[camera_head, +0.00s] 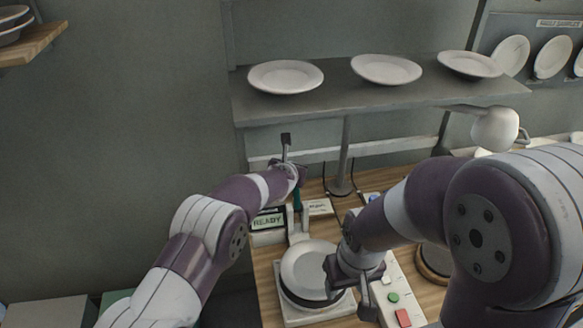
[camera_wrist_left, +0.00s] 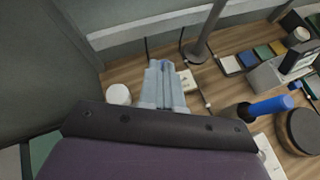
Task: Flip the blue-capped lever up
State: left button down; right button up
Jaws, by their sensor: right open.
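My right gripper (camera_head: 349,298) is open, beside the plate on the machine.
A white plate (camera_head: 308,268) sits on the machine near the READY display (camera_head: 268,221). A control panel (camera_head: 393,296) has green and red buttons. A shelf (camera_head: 350,99) with plates overhangs the counter on a grey post (camera_head: 344,155). A round dark-rimmed item (camera_wrist_left: 300,131) stands at right.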

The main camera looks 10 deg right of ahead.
pick_arm(q)
jog(key=shift+w+r, duration=0.15)
jog(key=shift+r, duration=0.2)
